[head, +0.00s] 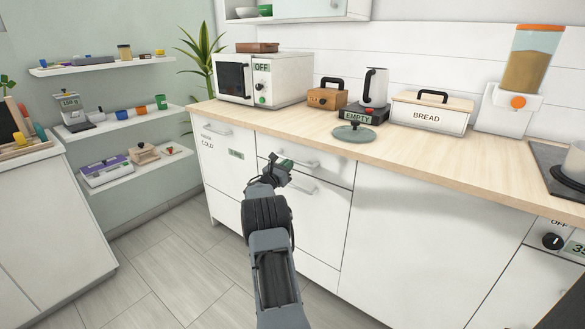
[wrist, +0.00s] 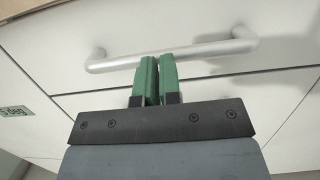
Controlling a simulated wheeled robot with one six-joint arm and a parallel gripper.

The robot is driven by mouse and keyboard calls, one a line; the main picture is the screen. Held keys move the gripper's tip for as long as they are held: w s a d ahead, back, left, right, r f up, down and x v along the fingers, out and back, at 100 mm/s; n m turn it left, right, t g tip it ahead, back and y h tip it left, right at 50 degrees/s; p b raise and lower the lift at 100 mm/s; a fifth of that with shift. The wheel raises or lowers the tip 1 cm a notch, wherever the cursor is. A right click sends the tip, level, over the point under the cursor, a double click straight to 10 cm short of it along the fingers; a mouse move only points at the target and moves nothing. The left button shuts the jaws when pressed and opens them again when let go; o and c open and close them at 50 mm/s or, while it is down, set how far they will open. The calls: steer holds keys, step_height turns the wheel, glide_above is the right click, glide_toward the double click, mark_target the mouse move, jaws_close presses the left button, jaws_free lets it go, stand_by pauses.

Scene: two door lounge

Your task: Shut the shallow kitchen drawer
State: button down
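The shallow kitchen drawer (head: 331,163) is a white front just under the wooden counter, with a pale metal bar handle (head: 298,160). I cannot clearly tell how far it stands out from the cabinet. My gripper (head: 283,160) is in front of the drawers, by the left part of that handle. In the wrist view, a silver bar handle (wrist: 176,55) crosses a white front, and the two green fingertips (wrist: 158,62) overlap its lower edge. The fingers are side by side with almost no gap. Whether they touch the handle or the front is unclear.
A second handle (head: 300,186) is on the deeper front below. A white cabinet door (head: 229,160) with a handle stands to the left, a wide plain panel (head: 425,235) to the right. The counter (head: 380,145) overhangs with several items on it. The floor (head: 170,265) at left is clear.

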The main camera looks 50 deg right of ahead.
steer(key=shift+s+d+r, duration=0.2)
steer(key=shift+d+r, duration=0.05)
steer(key=shift+r, duration=0.05)
steer(key=shift+a, duration=0.1)
steer(key=a+f, duration=0.3)
steer(key=a, duration=1.1)
steer(key=shift+w+f, duration=0.15)
